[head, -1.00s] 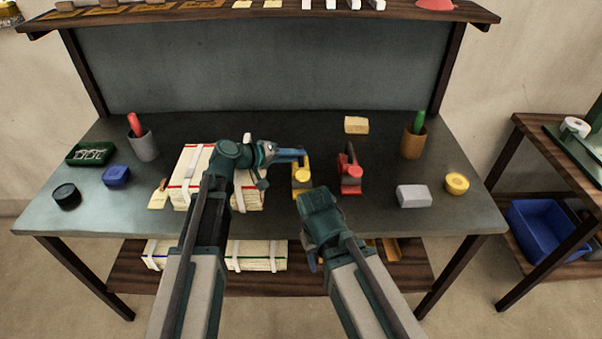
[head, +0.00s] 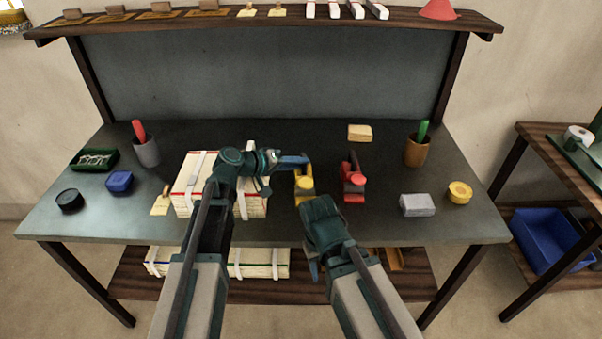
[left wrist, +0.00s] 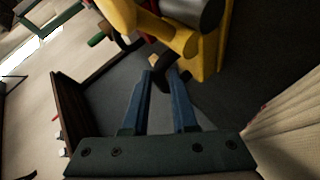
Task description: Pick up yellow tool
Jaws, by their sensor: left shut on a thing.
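The yellow tool (head: 304,187) stands on the bench to the right of a strapped stack of paper, left of a similar red tool. My left gripper (head: 304,161) reaches in from the left and is shut on the yellow tool at its top. In the left wrist view the blue fingers (left wrist: 160,74) meet at a dark part beside the tool's yellow body (left wrist: 210,45). My right gripper (head: 315,268) is low at the front edge of the bench, apart from the tool; its fingers are mostly hidden.
The red tool (head: 353,180) stands close on the right. The paper stack (head: 190,185) lies under my left arm. A grey block (head: 417,205), a yellow roll (head: 460,192) and a brown cup (head: 417,150) are farther right.

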